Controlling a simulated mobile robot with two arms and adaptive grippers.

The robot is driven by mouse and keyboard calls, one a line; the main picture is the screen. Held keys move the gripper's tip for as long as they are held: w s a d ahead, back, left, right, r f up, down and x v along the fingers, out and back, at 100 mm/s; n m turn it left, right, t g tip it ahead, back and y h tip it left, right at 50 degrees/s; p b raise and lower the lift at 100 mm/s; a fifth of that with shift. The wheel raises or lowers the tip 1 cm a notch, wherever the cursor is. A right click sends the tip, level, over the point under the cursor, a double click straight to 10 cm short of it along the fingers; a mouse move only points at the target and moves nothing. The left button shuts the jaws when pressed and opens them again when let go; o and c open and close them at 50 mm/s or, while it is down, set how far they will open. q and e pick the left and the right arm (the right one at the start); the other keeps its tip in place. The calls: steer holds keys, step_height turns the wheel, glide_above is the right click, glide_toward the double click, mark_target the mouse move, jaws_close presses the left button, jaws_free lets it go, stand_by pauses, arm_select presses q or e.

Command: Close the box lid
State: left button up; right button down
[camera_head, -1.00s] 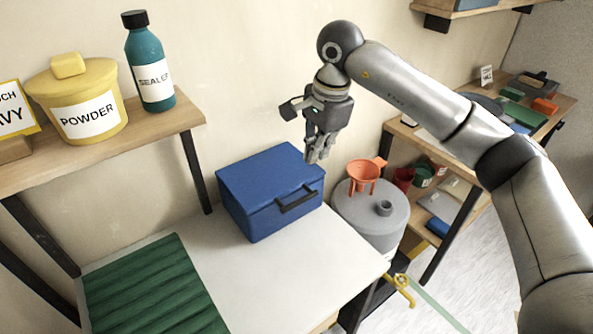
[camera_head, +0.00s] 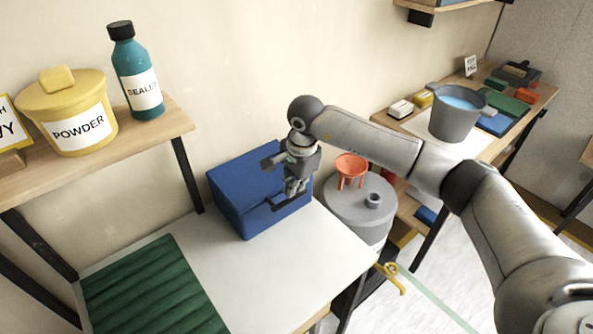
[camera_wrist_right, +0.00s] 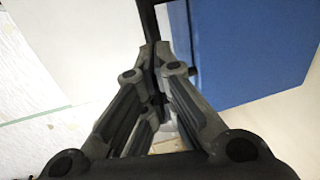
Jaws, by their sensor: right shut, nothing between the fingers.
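The blue box (camera_head: 236,180) stands on the white table top, toward its back edge. Its lid lies flat and looks down on the body, with no clear gap showing. A dark handle (camera_head: 280,207) is on its front face, partly covered by my gripper. My right gripper (camera_head: 290,193) is shut and empty, pointing down at the box's front right edge beside the handle. I cannot tell whether it touches. In the right wrist view the shut fingertips (camera_wrist_right: 155,50) are close to a dark bar, with the blue box (camera_wrist_right: 250,50) to the right. My left gripper is not in view.
A grey drum (camera_head: 345,205) with an orange funnel (camera_head: 351,167) stands right of the box. A green ridged sheet (camera_head: 150,290) lies front left on the table. The shelf (camera_head: 30,180) holds a powder tub and sealer bottle. The white table's middle (camera_head: 270,270) is clear.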

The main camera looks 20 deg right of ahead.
steer(key=shift+w+f, duration=0.1)
steer(key=shift+f, duration=0.2)
steer(key=f+b, duration=0.2)
steer(key=shift+s+f+b, duration=0.1)
steer(key=shift+s+b, duration=0.1)
steer(key=shift+b, duration=0.15)
steer(key=shift+s, duration=0.1)
